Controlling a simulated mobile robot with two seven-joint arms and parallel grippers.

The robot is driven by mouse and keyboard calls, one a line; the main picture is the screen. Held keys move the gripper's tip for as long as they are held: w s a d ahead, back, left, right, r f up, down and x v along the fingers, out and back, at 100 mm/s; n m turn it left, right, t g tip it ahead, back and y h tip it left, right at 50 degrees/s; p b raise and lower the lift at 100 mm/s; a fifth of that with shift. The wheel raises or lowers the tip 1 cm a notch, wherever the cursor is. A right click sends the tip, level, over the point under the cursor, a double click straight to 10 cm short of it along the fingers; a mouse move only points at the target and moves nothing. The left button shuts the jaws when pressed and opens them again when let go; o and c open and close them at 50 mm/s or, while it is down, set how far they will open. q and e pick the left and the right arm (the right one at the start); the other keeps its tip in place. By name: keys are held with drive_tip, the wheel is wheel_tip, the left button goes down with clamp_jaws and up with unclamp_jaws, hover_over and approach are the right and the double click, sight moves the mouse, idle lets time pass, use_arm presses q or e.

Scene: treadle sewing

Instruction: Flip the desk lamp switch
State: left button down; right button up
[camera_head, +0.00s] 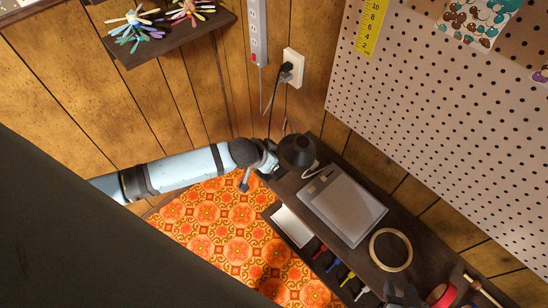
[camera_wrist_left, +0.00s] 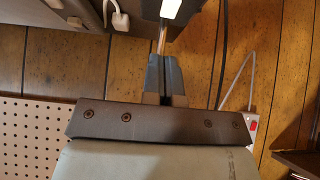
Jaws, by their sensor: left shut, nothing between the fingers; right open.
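The desk lamp (camera_head: 297,151) has a dark round shade and stands at the back corner of the dark desk. Its switch cannot be made out. My left gripper (camera_head: 268,161) is at the end of the pale blue arm, just left of the shade; its fingertips are hard to see there. In the left wrist view, its fingers (camera_wrist_left: 168,75) are shut with nothing between them. A bright white patch lies just beyond the tips; I cannot tell what it is.
A grey tablet (camera_head: 343,207), a wooden hoop (camera_head: 390,250) and a red roll (camera_head: 441,295) lie on the desk (camera_head: 365,262). A plugged wall outlet (camera_head: 292,68) and power strip (camera_head: 257,30) are behind the lamp. A pegboard (camera_head: 440,120) rises behind the desk.

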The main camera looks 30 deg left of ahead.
drive_tip(key=shift+s+d+r+b, duration=0.15)
drive_tip(key=shift+d+b, duration=0.15)
drive_tip(key=shift+b, duration=0.4)
drive_tip(key=shift+a+f+b, duration=0.3)
drive_tip(key=shift+a+f, duration=0.05)
drive_tip(key=shift+f, duration=0.2)
use_arm(q)
drive_tip(key=s+f+v, duration=0.1)
drive_tip(key=v, duration=0.9)
drive_tip(key=shift+s+a+f, duration=0.2)
drive_tip(key=shift+s+a, duration=0.1)
use_arm(e)
drive_tip(key=shift+r, duration=0.1)
drive_tip(key=shift+r, duration=0.1)
drive_tip(key=shift+d, duration=0.1)
use_arm(q)
drive_tip(key=s+d+f+t, duration=0.3)
drive_tip(key=s+d+f, duration=0.4)
drive_tip(key=s, duration=0.3)
drive_tip(key=shift+s+d+f+n+h, duration=0.2)
drive_tip(key=shift+s+f+n+h, duration=0.15)
drive_tip(key=shift+f, duration=0.35)
